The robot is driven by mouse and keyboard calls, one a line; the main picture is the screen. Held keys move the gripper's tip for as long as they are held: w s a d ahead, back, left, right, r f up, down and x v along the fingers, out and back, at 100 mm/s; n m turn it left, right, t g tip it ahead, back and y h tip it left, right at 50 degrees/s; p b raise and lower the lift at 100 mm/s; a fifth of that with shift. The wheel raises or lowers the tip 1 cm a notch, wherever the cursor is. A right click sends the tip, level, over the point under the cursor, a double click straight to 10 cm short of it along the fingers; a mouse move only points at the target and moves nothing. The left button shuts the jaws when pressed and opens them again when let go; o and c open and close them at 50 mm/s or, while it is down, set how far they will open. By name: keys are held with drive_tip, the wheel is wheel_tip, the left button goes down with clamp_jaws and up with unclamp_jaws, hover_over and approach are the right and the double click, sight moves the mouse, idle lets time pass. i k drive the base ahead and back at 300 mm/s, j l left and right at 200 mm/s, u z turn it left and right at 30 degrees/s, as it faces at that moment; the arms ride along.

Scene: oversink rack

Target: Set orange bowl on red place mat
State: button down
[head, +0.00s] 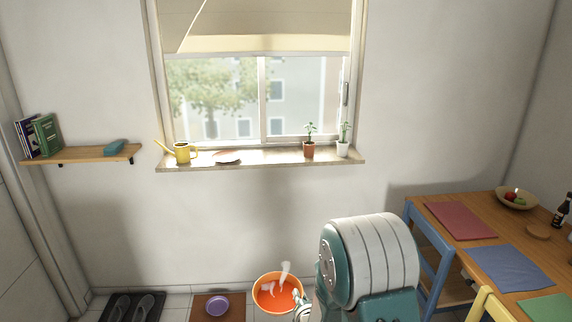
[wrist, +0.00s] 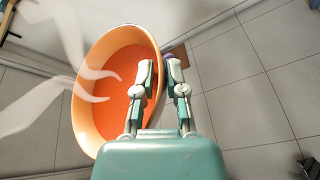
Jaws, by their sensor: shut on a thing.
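The orange bowl (head: 268,304) is low in the middle of the head view, above the floor. My gripper (head: 300,300) is at its right rim. In the wrist view the bowl (wrist: 84,110) is tilted, and my gripper (wrist: 159,66) is shut on its rim, one finger inside and one outside. The red place mat (head: 460,220) lies flat and bare on the wooden table at the right, well apart from the bowl. My arm hides part of the area between them.
The table also holds a blue mat (head: 510,266), a green mat (head: 550,307), a fruit bowl (head: 516,199) and a dark bottle (head: 562,210). A blue chair (head: 432,255) and a yellow chair (head: 490,304) stand against it. A purple bowl (head: 215,304) sits on a brown floor mat.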

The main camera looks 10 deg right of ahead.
sight(459, 218)
drive_tip(key=i+z, duration=0.15)
drive_tip(key=i, duration=0.45)
drive_tip(key=i+j+z, duration=0.15)
drive_tip(key=i, duration=0.45)
drive_tip(key=i+z, duration=0.6)
drive_tip(key=z, duration=0.25)
drive_tip(key=i+j+z, duration=0.1)
drive_tip(key=i+z, duration=0.55)
drive_tip(key=z, duration=0.15)
drive_tip(key=i+j+z, duration=0.2)
drive_tip(key=z, duration=0.2)
drive_tip(key=i+j+z, duration=0.2)
drive_tip(key=z, duration=0.25)
drive_tip(key=i, duration=0.05)
